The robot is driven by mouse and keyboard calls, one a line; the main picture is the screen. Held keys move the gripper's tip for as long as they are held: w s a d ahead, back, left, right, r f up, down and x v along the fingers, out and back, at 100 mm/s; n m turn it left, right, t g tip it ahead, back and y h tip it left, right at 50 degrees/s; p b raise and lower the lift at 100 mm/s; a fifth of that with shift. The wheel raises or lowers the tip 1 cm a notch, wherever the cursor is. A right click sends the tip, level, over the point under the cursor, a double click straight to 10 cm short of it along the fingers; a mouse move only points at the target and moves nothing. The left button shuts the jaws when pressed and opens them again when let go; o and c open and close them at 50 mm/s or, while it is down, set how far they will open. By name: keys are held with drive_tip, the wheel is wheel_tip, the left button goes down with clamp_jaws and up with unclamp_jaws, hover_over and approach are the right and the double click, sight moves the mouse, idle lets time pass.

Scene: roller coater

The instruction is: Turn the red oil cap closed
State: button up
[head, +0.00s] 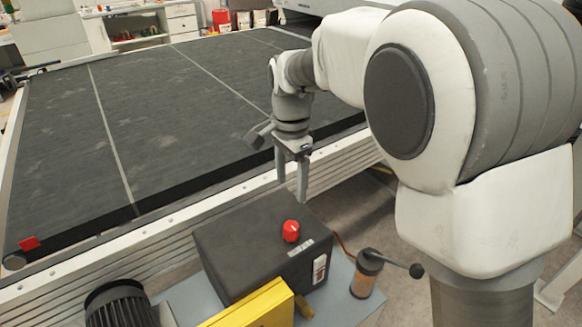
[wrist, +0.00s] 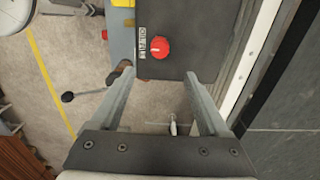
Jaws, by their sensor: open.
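The red oil cap (head: 291,231) sits on top of a dark grey box (head: 235,245) in the head view. In the wrist view the red cap (wrist: 161,47) shows on the dark box (wrist: 185,25), near a small label and ahead of the fingertips. My gripper (head: 292,178) hangs above and behind the box, fingers pointing down, apart from the cap. In the wrist view my gripper (wrist: 165,85) has its two fingers wide apart with nothing between them. How far the cap is turned cannot be told.
A jar with a lever handle (head: 367,272) stands right of the box. A yellow block (head: 255,305) and a ribbed black motor (head: 118,303) are in front. The conveyor's metal rail (head: 150,225) runs behind the box. The air above the cap looks free.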

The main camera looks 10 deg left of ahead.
drive_tip(key=shift+r, duration=1.55)
drive_tip(key=s+d+r+n+t+y, duration=0.15)
drive_tip(key=s+d+r+n, duration=0.35)
drive_tip(key=d, duration=0.6)
drive_tip(key=s+d+r+t+h, duration=0.1)
drive_tip(key=s+d+r+t, duration=0.15)
drive_tip(key=s+d, duration=0.55)
drive_tip(key=s+d+f+n+t, duration=0.1)
drive_tip(key=s+d+f+n, duration=0.1)
drive_tip(key=s+d, duration=0.4)
drive_tip(key=shift+d+f+n+t, duration=0.2)
drive_tip(key=shift+d+n+t, duration=0.1)
drive_tip(key=shift+d+n, duration=0.4)
drive_tip(key=shift+d, duration=0.1)
